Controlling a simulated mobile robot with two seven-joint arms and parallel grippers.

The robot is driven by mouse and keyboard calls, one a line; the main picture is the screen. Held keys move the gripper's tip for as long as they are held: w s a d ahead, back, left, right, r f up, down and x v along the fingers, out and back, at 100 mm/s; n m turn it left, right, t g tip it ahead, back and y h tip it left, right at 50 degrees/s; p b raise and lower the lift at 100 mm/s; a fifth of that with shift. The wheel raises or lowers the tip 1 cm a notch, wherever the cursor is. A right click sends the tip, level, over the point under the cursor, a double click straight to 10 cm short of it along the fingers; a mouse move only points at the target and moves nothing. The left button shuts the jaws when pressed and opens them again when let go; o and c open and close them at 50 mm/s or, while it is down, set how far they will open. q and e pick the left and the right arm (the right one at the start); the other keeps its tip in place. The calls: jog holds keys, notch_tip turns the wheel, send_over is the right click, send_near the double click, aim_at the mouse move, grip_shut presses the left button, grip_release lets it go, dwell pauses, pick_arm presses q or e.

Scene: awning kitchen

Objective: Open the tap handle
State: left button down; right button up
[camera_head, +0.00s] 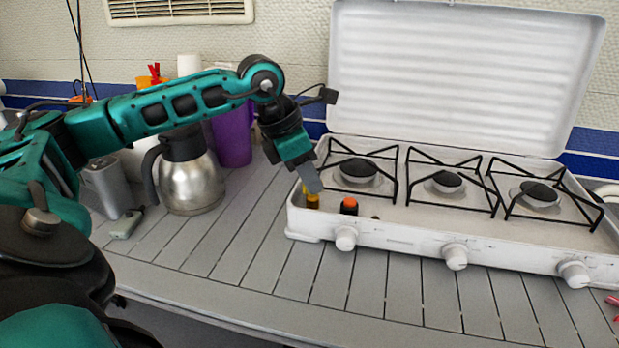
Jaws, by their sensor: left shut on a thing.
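My left gripper (314,188) points down at the front left corner of the white camping stove (400,232). Its fingers are shut at a small yellow piece (312,201), which looks like the tap handle; the fingers hide its upper part. Just to the right, apart from the fingers, is a small orange-topped black piece (349,205) on the stove's front edge. I cannot tell from this view how far the handle is turned. My right gripper is not in view.
The stove's lid (465,75) stands open behind its burners. White knobs (346,238) line its front. Left of the stove stand a steel jug (190,180), a purple cup (232,135) and a grey canister (108,188).

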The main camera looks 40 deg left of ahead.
pick_arm(q)
jog(key=n, duration=0.1)
jog(key=n+y, duration=0.1)
jog(key=n, duration=0.1)
jog(key=shift+d+f+n+b, duration=0.1)
jog(key=shift+d+n+b, duration=0.05)
jog(key=shift+n+b, duration=0.15)
jog(key=n+y, duration=0.1)
jog(key=n, duration=0.1)
jog(key=shift+d+n+t, duration=0.1)
jog(key=shift+n+t, duration=0.2)
jog(key=shift+n, duration=0.1)
jog(key=n+y, duration=0.1)
jog(key=n, duration=0.1)
jog(key=n+y, duration=0.1)
jog(key=n, duration=0.2)
jog(key=shift+d+g, duration=0.1)
jog(key=shift+g, duration=0.3)
jog(key=shift+n+y, duration=0.3)
jog(key=shift+n, duration=0.1)
jog(key=c, duration=1.1)
grip_release()
jog(key=shift+c, duration=0.2)
